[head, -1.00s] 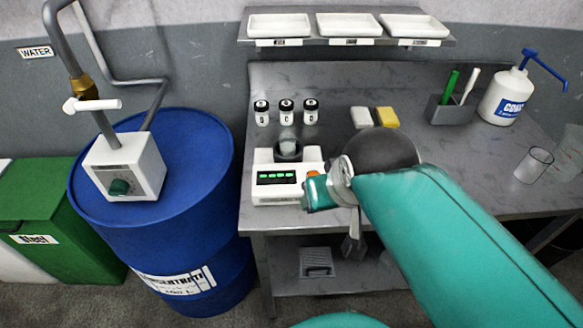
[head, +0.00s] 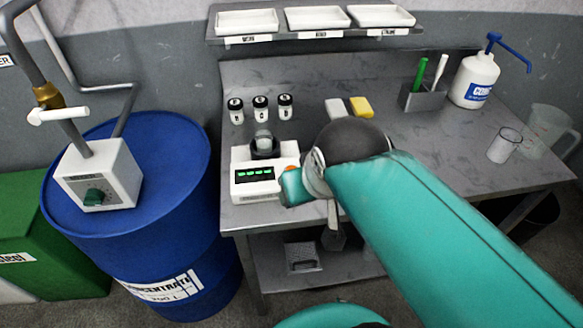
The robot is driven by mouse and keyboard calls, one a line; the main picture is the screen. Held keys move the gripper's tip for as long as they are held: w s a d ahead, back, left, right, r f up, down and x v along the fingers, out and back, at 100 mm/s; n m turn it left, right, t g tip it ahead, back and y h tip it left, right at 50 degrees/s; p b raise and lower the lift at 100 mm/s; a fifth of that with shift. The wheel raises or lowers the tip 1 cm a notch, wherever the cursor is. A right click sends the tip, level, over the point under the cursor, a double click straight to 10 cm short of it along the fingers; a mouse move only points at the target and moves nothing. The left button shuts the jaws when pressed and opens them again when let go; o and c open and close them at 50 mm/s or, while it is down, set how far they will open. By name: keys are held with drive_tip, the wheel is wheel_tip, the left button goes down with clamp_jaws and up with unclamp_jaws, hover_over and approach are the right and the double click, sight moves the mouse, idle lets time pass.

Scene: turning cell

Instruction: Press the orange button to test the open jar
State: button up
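The white tester (head: 257,190) stands at the left front of the grey bench, its green display lit. The open jar (head: 263,141) is a small clear jar sitting upright in the tester's dark round holder, with no lid on it. The orange button (head: 289,172) shows at the tester's right end, partly covered by my teal arm. My arm comes in from the lower right, and its visible end is right in front of the button. I cannot tell whether it touches. My gripper's fingers are hidden by the arm.
Several lidded jars (head: 260,108) stand behind the tester. A white block and a yellow sponge (head: 361,107) lie further right. A pen holder (head: 424,99), pump bottle (head: 474,80) and glass (head: 504,146) stand at the bench's right. A blue drum (head: 180,180) stands close on the left.

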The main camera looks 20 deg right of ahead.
clamp_jaws()
idle(1.5)
